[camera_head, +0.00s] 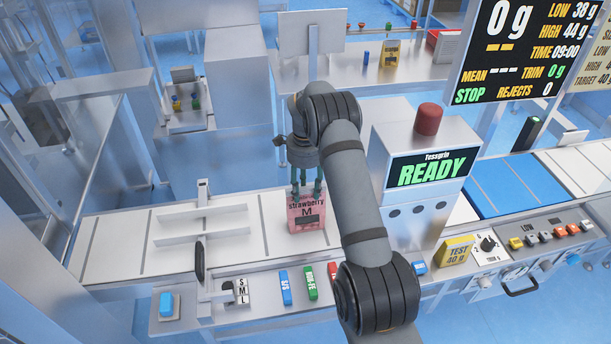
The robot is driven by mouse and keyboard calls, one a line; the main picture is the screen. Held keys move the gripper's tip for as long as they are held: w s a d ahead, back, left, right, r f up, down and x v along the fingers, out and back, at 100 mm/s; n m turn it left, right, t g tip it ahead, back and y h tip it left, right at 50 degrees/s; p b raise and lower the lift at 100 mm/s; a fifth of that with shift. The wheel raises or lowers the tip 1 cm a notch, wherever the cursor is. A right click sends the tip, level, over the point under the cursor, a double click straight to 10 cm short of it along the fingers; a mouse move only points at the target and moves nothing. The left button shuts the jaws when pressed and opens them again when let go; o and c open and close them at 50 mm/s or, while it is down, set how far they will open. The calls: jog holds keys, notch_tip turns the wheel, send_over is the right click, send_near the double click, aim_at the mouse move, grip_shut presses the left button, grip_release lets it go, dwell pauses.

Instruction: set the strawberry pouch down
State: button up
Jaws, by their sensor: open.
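The strawberry pouch (306,217) is pink with a dark label reading "strawberry M". It appears upright on the pale conveyor belt (270,225), just left of my arm. My gripper (306,188) points down at the pouch's top edge, with its dark greenish fingers apart and open. The fingertips overlap the top of the pouch in this view; I cannot tell whether they touch it.
White guide rails (205,220) stand on the belt to the left. The grey cabinet with the READY screen (432,171) and red lamp stands right of my arm. Coloured blocks, including a green one (311,283), line the front ledge. The belt between rails and pouch is clear.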

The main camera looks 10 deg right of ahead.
notch_tip(320, 180, up, 11)
jog(key=b, duration=0.1)
jog(key=shift+f, duration=0.15)
dwell(0.3)
